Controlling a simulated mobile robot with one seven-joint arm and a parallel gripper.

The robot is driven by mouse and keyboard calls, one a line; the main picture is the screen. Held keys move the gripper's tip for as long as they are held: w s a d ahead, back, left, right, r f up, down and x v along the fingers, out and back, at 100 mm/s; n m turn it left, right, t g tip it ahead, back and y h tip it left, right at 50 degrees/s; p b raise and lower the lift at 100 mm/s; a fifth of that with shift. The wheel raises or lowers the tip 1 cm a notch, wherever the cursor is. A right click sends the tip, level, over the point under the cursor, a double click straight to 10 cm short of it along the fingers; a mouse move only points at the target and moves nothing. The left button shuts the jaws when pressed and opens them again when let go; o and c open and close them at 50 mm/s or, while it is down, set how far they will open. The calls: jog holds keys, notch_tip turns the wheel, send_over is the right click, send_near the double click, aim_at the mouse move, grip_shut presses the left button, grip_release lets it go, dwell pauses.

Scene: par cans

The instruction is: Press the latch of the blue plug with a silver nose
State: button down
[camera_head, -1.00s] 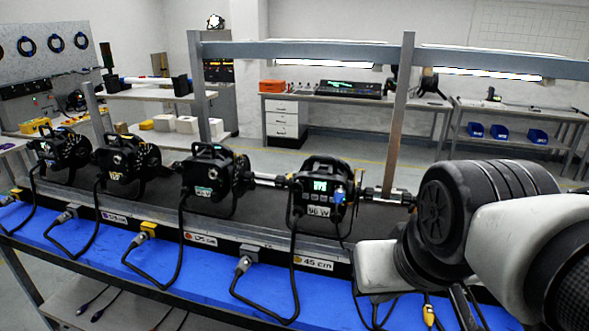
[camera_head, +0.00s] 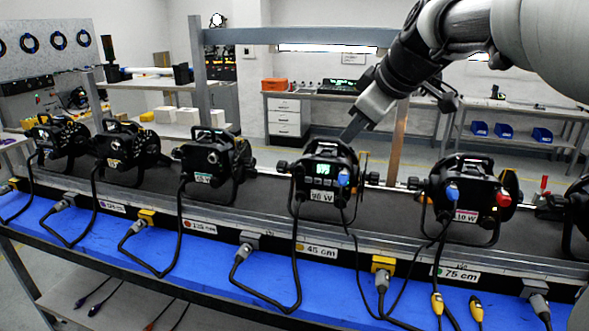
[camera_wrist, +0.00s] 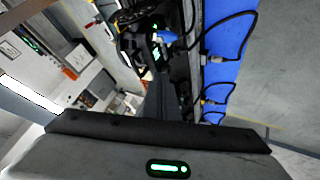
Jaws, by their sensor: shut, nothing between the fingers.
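A blue plug (camera_head: 343,177) sits in the front face of the lamp marked 96 W (camera_head: 325,172). A second blue plug (camera_head: 452,192) sits in the lamp to its right (camera_head: 466,198), beside a red plug. I cannot make out a silver nose or a latch on either blue plug at this size. My gripper (camera_head: 349,135) is shut and empty, pointing down to the left just above and behind the 96 W lamp, apart from both plugs. In the wrist view, my dark fingers reach toward a lamp with a blue plug (camera_wrist: 166,37); their tips are hard to tell from it.
More lamps stand in a row to the left, such as one lamp (camera_head: 213,158), with black cables hanging in front. A blue shelf (camera_head: 200,262) runs below with cable connectors. Yellow-tipped plugs (camera_head: 437,303) hang at the front right. A metal upright (camera_head: 398,140) stands behind.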

jog(key=w+d+n, duration=0.1)
jog(key=w+n, duration=0.1)
jog(key=w, duration=0.4)
jog(key=shift+w+r+n+t+y+b, duration=0.15)
jog(key=shift+r+n+t+y+b, duration=0.15)
jog(key=shift+n+t+y, duration=0.1)
jog(key=shift+d+f, duration=0.1)
jog(key=shift+f, duration=0.05)
jog(key=b, duration=0.5)
send_over(347, 177)
notch_tip(347, 177, down, 8)
jog(key=shift+r, duration=0.1)
jog(key=shift+f+b, duration=0.45)
jog(key=shift+b, duration=0.2)
jog(key=shift+f, duration=0.1)
dwell(0.7)
jog(key=shift+f+b, duration=0.35)
jog(key=shift+b, duration=0.35)
